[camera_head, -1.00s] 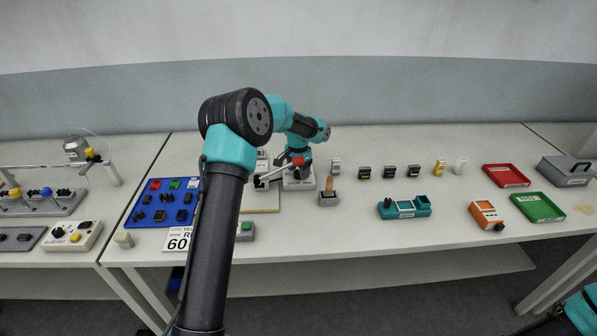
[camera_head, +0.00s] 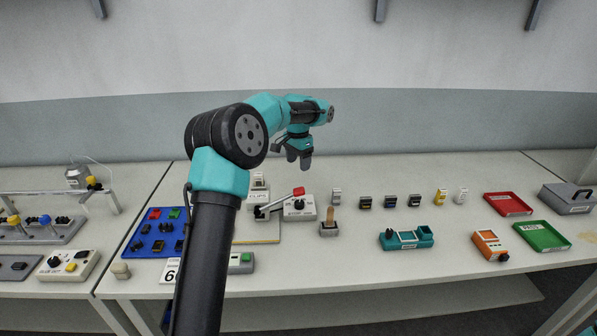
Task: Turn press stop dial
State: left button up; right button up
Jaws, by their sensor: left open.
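A white box with a small black dial (camera_head: 299,204) stands on the table beside the press, which has a lever with a red grip (camera_head: 299,191). This is probably the press stop dial; its label and the dial's setting are too small to read. My left gripper (camera_head: 299,164) is open and empty, pointing down in the air above the dial box and apart from it. My right gripper is out of view.
A blue panel of buttons (camera_head: 143,243) and a white number card lie to the left, partly behind my left arm. A grey block with a wooden handle (camera_head: 329,228), several small connectors, a teal fixture (camera_head: 405,239), and red (camera_head: 507,205) and green (camera_head: 541,237) trays are to the right.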

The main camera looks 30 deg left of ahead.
aim_at(299, 202)
pick_arm(q)
jog(key=shift+r, duration=0.25)
jog(key=n, duration=1.4)
jog(key=shift+s+f+t, duration=0.1)
jog(key=shift+s+t, duration=0.2)
jog(key=f, duration=1.7)
jog(key=shift+w+d+f, duration=0.2)
jog(key=shift+f, duration=0.05)
